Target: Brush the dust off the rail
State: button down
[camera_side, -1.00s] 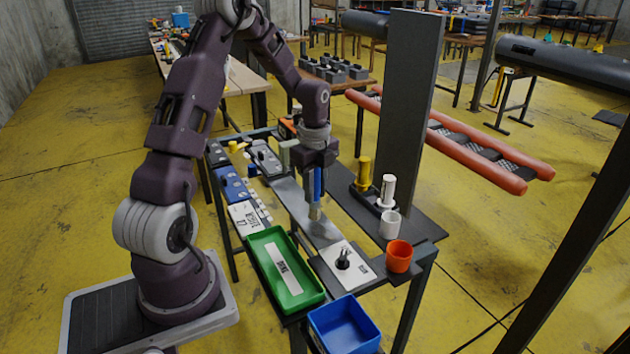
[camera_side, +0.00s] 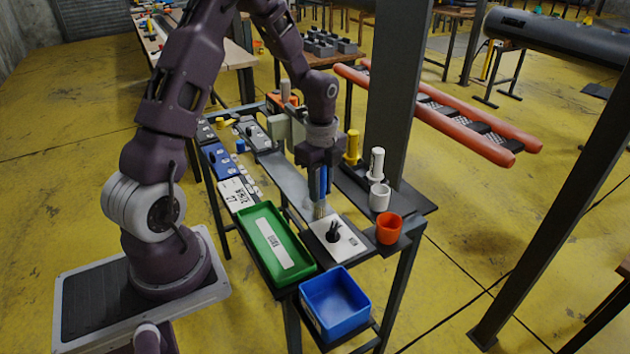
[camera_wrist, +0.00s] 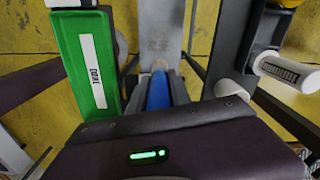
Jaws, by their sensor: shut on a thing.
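My gripper (camera_side: 320,160) is shut on a blue-handled brush (camera_side: 319,182) held nearly upright, bristles down. The pale bristle end is at the near end of the flat grey metal rail (camera_side: 287,177), beside the white plate; I cannot tell whether it touches. In the wrist view the blue brush (camera_wrist: 158,92) points away from me over the grey rail (camera_wrist: 162,28). Its bristle tip is partly hidden by the handle. The rail surface looks mottled there, but I cannot tell dust from finish.
A green tray (camera_side: 301,263) and a blue bin (camera_side: 360,307) stand at the front left. A white plate with a black fitting (camera_side: 351,244) is close to the brush. White (camera_side: 380,204) and orange (camera_side: 398,228) cups and a tall dark post (camera_side: 392,110) stand right.

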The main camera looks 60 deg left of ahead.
jog(key=shift+a, duration=4.05)
notch_tip(320, 180, up, 8)
jog(key=shift+d, duration=0.15)
jog(key=shift+f, duration=3.85)
jog(key=shift+d+f, duration=0.2)
jog(key=shift+d, duration=1.7)
jog(key=shift+a, duration=1.6)
notch_tip(320, 180, up, 8)
jog(key=shift+a, duration=0.3)
